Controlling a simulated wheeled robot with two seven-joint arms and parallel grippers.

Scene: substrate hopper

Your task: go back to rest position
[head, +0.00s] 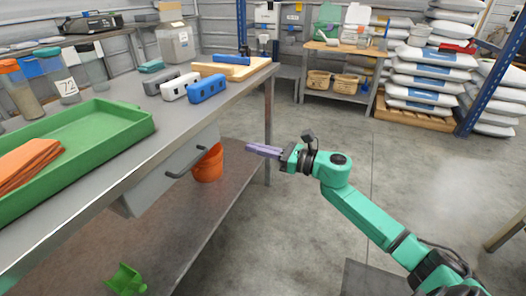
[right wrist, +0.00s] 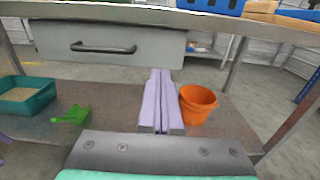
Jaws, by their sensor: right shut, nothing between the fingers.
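My right gripper (head: 264,151) has purple fingers on a green arm. It is shut and empty, held in the air to the right of the metal workbench (head: 205,113), below the height of its top. In the right wrist view its fingers (right wrist: 161,90) lie side by side and point forward under the bench, with the grey drawer (right wrist: 100,45) ahead above and to the left. My left gripper is not clearly shown in either view.
An orange bucket (head: 208,164) and a green scoop (head: 126,280) are on the bench's lower shelf. A green tray (head: 110,118) and several coloured blocks are on the bench top. Bare concrete floor (head: 330,225) is open around the arm. Stacked bags (head: 430,75) stand at the back right.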

